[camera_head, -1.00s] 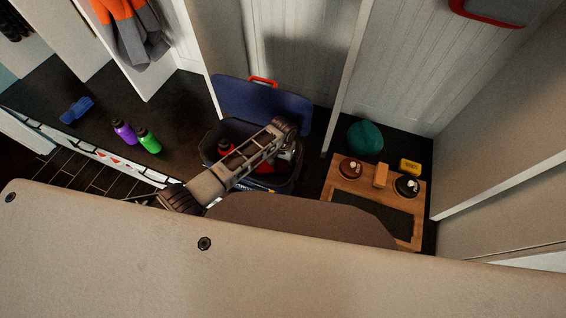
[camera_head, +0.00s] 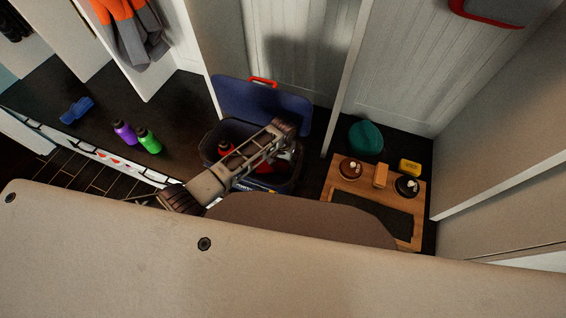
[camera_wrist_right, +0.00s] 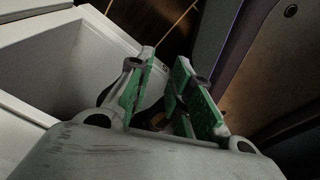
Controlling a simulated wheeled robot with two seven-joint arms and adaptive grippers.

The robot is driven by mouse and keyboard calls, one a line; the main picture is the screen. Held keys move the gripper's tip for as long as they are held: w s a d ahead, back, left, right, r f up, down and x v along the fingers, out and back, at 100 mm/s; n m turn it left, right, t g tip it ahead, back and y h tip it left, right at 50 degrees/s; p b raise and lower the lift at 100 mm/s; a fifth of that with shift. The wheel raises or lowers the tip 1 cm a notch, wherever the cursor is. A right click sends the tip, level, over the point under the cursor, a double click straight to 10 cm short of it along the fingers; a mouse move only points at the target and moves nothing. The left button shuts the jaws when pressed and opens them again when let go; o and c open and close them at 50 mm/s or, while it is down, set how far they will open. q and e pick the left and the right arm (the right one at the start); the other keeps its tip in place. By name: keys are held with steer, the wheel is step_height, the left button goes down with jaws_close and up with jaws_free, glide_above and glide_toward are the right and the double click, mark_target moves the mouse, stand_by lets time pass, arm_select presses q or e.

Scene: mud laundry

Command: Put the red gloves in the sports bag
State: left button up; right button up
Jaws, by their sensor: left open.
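The sports bag (camera_head: 258,184) stands open on the dark bench, its blue lid (camera_head: 262,103) tipped back and a red handle on top. A red item (camera_head: 225,148) shows inside at the left. More red (camera_head: 279,166) shows inside at the right, partly behind my left gripper; I cannot tell whether these are the gloves. My left gripper (camera_head: 288,155) is open over the right part of the bag, its fingertips mostly hidden by my arm. In the right wrist view my right gripper (camera_wrist_right: 165,62) has its green-padded fingers apart and nothing visible between them.
On the right are a wooden tray (camera_head: 340,183) with jars, a teal hat-like item (camera_head: 366,138) and a yellow block (camera_head: 410,167). Upright partitions flank the bag's bay.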

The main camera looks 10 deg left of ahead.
arm_select(q)
steer(key=shift+r, duration=0.65)
step_height(320, 180, up, 11)
steer(key=p, duration=0.2)
steer(key=shift+f, duration=0.15)
arm_select(e)
steer(key=s+d, duration=0.1)
steer(key=s, duration=0.1)
steer(key=s+d, duration=0.1)
steer(key=s, duration=0.1)
steer(key=shift+s+d+r, duration=0.1)
steer(key=shift+d+r, duration=0.15)
steer(key=shift+d, duration=0.1)
steer(key=shift+a+g, duration=0.1)
steer(key=shift+g, duration=0.2)
steer(key=shift+a, duration=0.6)
steer(key=shift+d, duration=0.1)
steer(key=shift+d, duration=0.75)
